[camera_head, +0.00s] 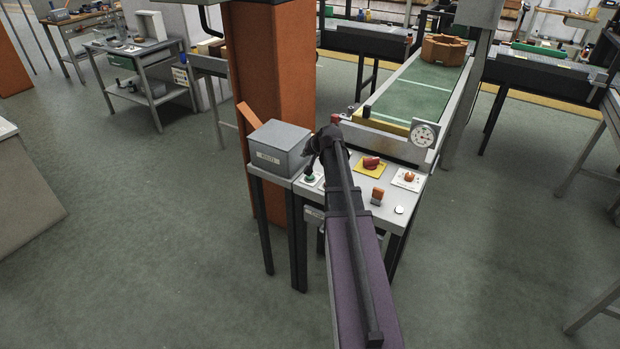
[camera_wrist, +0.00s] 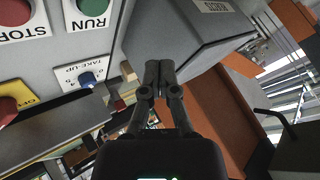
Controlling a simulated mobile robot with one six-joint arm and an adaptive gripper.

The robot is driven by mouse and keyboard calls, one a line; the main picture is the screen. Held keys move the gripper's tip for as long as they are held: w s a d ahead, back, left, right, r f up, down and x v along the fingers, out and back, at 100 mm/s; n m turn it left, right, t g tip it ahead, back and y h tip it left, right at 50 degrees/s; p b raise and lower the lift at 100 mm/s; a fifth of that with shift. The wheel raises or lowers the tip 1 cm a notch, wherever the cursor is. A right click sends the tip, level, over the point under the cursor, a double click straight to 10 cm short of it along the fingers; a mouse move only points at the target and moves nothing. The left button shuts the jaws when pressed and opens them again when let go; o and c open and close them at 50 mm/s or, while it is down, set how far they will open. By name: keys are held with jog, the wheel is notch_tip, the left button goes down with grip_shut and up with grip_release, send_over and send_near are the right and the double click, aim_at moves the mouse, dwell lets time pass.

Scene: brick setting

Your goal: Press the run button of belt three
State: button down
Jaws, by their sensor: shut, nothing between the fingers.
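The green run button (camera_wrist: 92,6) is at the top edge of the wrist view, on a white plate marked RUN. In the head view a green button (camera_head: 309,178) on a white plate sits at the panel's left edge, just below my gripper. My gripper (camera_wrist: 159,68) is shut and empty, its fingertips together. In the wrist view the tips are apart from the button, down and to the right of it. In the head view my arm hides part of the control panel (camera_head: 345,187). I cannot read a belt number.
A red STOP button (camera_wrist: 14,10) is left of RUN; a blue take-up knob (camera_wrist: 88,79) is below. A red knob on yellow (camera_head: 371,163) and an orange one (camera_head: 409,177) are right of my arm. A grey box (camera_head: 278,146) and orange column (camera_head: 262,90) stand left.

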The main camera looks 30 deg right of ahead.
aim_at(311, 177)
jog(key=shift+w+d+r+m, duration=0.1)
jog(key=shift+d+m, duration=0.05)
jog(key=shift+d, duration=0.45)
jog(key=shift+w+d+r+m, duration=0.1)
jog(key=shift+d+m, duration=0.05)
jog(key=shift+d, duration=0.45)
jog(key=shift+f, duration=0.2)
notch_tip(311, 177, down, 8)
jog(key=b, duration=0.9)
jog(key=shift+f, duration=0.25)
jog(key=shift+f, duration=0.15)
dwell(0.6)
jog(key=shift+f+b, duration=0.3)
jog(key=shift+b, duration=0.1)
